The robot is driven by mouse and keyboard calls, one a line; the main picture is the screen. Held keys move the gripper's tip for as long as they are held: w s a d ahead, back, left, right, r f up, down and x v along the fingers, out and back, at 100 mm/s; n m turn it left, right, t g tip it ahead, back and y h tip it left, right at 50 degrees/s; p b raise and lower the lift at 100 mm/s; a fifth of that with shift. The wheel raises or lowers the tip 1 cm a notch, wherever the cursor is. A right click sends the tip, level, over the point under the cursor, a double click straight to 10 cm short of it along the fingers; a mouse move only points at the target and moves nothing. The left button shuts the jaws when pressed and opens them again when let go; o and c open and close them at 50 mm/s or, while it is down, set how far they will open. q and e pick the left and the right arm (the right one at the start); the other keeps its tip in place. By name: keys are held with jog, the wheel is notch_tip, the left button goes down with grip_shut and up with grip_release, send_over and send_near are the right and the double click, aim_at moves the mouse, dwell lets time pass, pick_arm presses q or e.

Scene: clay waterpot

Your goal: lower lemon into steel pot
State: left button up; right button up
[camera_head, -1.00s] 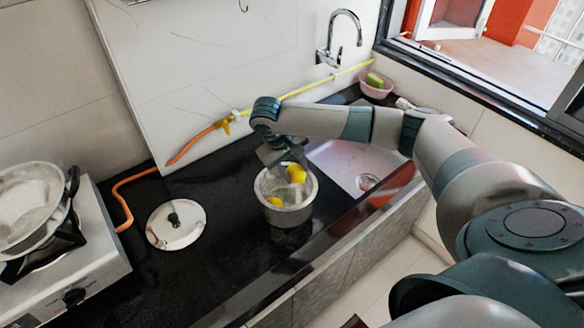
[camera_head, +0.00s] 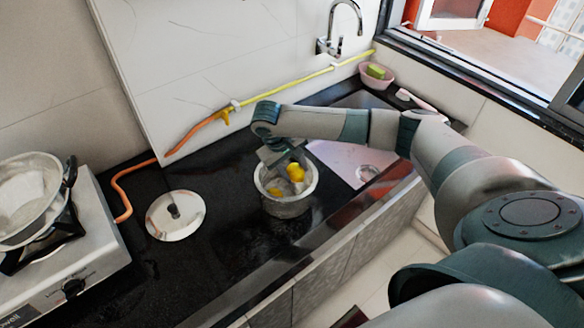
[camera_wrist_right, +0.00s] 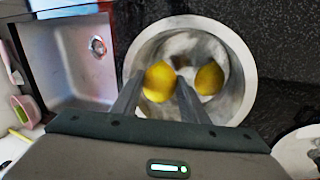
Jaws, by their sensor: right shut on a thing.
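The steel pot (camera_head: 286,207) stands open on the dark counter, left of the sink. My right gripper (camera_head: 290,164) comes in from above and is shut on a yellow lemon (camera_head: 296,172). In the right wrist view this lemon (camera_wrist_right: 159,82) shows between the two fingertips (camera_wrist_right: 155,88), over the pot's inside. I cannot tell whether it touches the pot. A second lemon (camera_head: 275,191) lies inside the pot, apart from the held one; it also shows in the wrist view (camera_wrist_right: 209,79). My left gripper is not in view.
A round lid (camera_head: 175,226) with a dark knob lies on the counter left of the pot. A stove (camera_head: 75,262) with a pan stands at far left. The sink (camera_head: 335,160) is right of the pot. A pink bowl (camera_head: 377,80) sits by the window.

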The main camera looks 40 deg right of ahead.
jog(key=shift+f, duration=0.75)
jog(key=shift+f+b, duration=0.7)
jog(key=shift+f, duration=1.55)
jog(key=shift+c, duration=0.2)
dwell(1.7)
jog(key=o, duration=1.2)
jog(key=shift+r, duration=0.1)
